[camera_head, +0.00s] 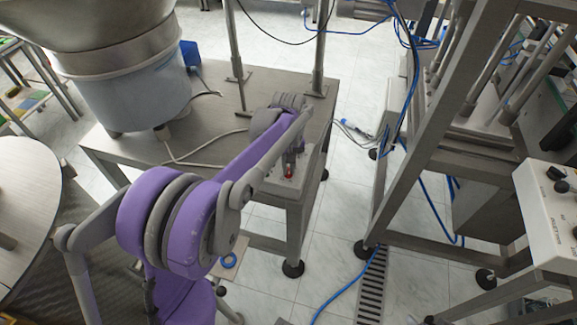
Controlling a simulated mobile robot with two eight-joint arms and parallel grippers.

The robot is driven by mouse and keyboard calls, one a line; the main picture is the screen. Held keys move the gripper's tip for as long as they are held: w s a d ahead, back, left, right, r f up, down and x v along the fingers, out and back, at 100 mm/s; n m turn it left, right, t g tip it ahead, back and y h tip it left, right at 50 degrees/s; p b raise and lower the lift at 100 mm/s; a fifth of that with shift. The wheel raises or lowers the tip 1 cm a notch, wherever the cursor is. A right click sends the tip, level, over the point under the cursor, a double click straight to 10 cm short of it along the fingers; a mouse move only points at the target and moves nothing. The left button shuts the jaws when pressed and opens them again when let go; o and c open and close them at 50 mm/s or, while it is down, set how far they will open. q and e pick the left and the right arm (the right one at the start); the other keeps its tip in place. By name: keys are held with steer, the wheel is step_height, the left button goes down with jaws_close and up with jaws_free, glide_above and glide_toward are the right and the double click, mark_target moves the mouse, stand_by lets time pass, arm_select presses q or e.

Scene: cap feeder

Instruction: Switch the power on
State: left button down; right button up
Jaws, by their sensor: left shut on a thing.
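My left arm reaches over a metal table (215,92) to a small grey control box (312,160) at its right front corner. The power switch (289,173) shows as a small red spot on the box. My left gripper (289,164) points down at it and is shut on it. The fingertips are small and dark here, and the arm hides part of the box. The switch's on or off position cannot be made out. My right gripper is not in view.
A large feeder bowl (125,80) stands on the table's left, with cables (205,150) beside it. Metal posts (319,50) rise at the back. A machine frame (425,140) and a white control panel (552,215) stand right. Tiled floor (340,215) lies between.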

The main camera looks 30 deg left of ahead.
mark_target(289, 170)
arm_select(q)
steer(key=m, duration=0.5)
steer(key=shift+m, duration=0.4)
steer(key=m, duration=0.5)
steer(key=shift+p, duration=0.4)
steer(key=c, duration=0.9)
jaws_free()
steer(key=shift+r, duration=0.1)
step_height(289, 170, up, 11)
steer(key=shift+f+p, duration=0.15)
steer(key=shift+p, duration=0.45)
